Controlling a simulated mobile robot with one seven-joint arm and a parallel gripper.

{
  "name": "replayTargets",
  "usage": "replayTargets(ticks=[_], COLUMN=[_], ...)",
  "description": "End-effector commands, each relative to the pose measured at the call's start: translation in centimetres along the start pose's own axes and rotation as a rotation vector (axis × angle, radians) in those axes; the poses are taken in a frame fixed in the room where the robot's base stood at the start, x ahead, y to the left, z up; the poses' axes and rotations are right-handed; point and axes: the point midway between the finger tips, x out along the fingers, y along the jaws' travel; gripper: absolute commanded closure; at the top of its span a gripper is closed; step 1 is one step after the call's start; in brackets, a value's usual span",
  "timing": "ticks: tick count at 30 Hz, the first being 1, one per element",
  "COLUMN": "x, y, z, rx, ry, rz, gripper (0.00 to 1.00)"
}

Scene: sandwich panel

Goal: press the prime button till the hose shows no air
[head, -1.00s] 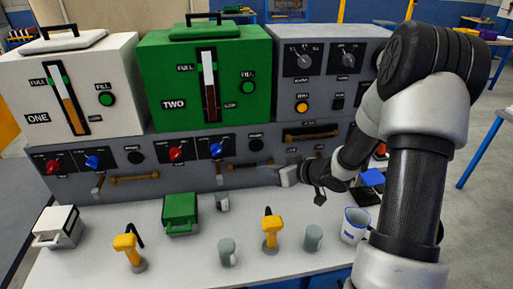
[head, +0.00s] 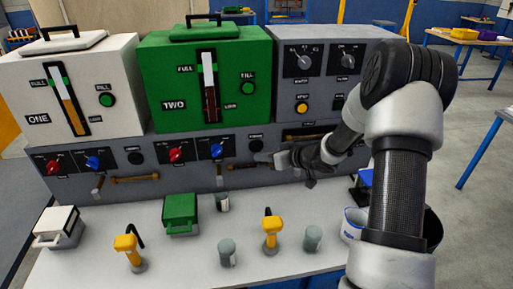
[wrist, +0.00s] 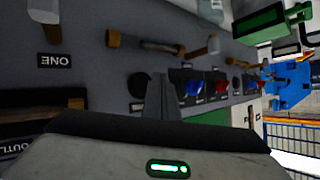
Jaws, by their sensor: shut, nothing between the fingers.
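A round black button (head: 256,145) sits on the grey lower panel under the green unit. A round black button also shows in the wrist view (wrist: 137,85), just left of my fingers. A like button (head: 134,157) sits under the white unit. My gripper (head: 262,158) is shut and empty, its tips close below the button under the green unit; I cannot tell whether they touch it. The brownish hose (head: 240,167) below is partly hidden by my gripper in the head view. It shows in the wrist view (wrist: 150,44), brown at one end; I cannot make out air.
Red (head: 176,155) and blue (head: 216,151) knobs sit left of the button, with a lever (head: 219,178) below. Mugs (head: 227,252), yellow-handled tools (head: 270,232) and a green box (head: 181,214) stand on the white table. The space straight below my gripper is mostly clear.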

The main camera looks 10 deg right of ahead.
Motion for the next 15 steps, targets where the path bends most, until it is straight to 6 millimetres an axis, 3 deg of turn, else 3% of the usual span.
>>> replayTargets(ticks=[15], x=[1.2], y=[1.0], z=[-1.0], rx=[0.000], ry=[0.000], rz=[0.001], gripper=[1.00])
